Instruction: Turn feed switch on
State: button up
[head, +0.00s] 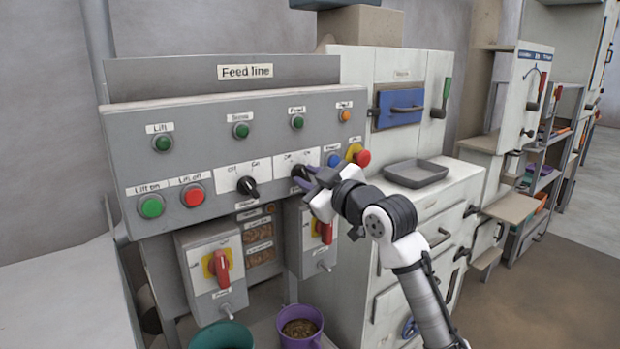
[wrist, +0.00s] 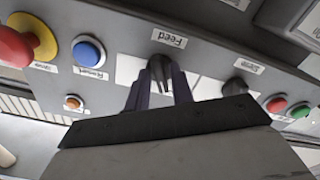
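The feed switch is a black rotary knob (head: 299,172) on a white plate, on the sloped grey panel (head: 200,112) headed "Feed line". In the wrist view the feed switch (wrist: 160,70) sits beside an upside-down "Feed" label (wrist: 169,38). Its handle points down in that picture, toward my gripper. My gripper (head: 309,177) is at the switch in the head view and partly covers it. In the wrist view my gripper (wrist: 160,84) has one dark finger on each side of the knob. The fingers look apart, with small gaps beside the knob; contact is not clear.
A second black knob (head: 247,186) is to the left. A blue button (head: 334,160) and a red emergency stop (head: 362,158) are close on the right. Red-handled isolator boxes (head: 219,266) hang below the panel. A purple bucket (head: 300,328) stands underneath.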

grip_shut()
jog(key=shift+m, duration=0.3)
jog(key=m+p, duration=0.2)
jog(key=m, duration=0.3)
jog(key=shift+a+r, duration=0.1)
jog(key=m+p, duration=0.4)
jog(key=m, duration=0.2)
jog(key=shift+m, duration=0.3)
jog(key=shift+o, duration=1.4)
grip_release()
